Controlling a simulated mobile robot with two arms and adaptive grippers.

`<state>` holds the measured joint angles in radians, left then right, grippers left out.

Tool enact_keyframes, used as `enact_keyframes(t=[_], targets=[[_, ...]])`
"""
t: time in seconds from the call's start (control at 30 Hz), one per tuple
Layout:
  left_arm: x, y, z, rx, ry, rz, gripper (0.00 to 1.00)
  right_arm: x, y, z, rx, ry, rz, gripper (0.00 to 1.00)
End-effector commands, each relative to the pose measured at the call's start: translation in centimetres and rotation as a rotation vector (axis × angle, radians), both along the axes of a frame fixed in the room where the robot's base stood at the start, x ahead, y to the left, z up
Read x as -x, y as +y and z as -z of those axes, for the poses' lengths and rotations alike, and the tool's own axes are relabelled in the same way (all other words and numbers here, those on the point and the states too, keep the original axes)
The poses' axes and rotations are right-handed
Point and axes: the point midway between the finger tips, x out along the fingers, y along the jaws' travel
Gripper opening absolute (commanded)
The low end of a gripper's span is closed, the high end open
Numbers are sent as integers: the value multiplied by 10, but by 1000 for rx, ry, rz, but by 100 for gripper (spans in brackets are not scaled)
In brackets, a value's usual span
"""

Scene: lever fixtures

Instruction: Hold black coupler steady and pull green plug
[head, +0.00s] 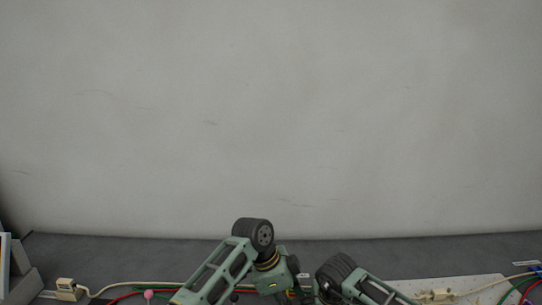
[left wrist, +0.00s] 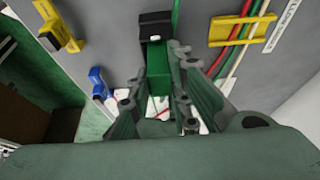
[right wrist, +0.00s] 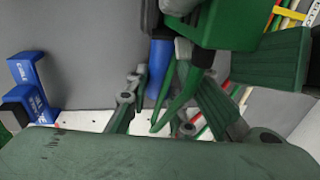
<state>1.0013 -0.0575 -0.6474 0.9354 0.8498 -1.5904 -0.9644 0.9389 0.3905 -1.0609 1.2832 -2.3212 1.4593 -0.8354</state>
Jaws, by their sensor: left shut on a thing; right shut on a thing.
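The black coupler (left wrist: 155,25) shows at the top of the left wrist view, with no finger seen on it there. The green plug (left wrist: 158,68) is just below it, and whether they are joined is not clear. My left gripper (left wrist: 152,82) is shut on the green plug, with a finger at either side. In the right wrist view my right gripper (right wrist: 161,68) is shut on a blue cylindrical piece (right wrist: 160,60). A dark part sits above that piece; I cannot tell whether it is the coupler. In the head view my arms hide both parts.
A yellow clip (left wrist: 217,32) holds green, red and white cables. A blue bracket (right wrist: 35,85) stands left of my right gripper. Another yellow bracket (left wrist: 58,28) is at the upper left. The grey wall (head: 270,110) behind the table is bare.

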Motion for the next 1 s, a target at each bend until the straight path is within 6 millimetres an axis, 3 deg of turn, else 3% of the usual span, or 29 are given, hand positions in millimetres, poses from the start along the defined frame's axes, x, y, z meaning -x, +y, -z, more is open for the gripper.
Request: enact_keyframes(t=[1.0], targets=[[0, -1, -39, 2, -1, 2, 0, 0, 0, 0, 0, 0, 0, 0]])
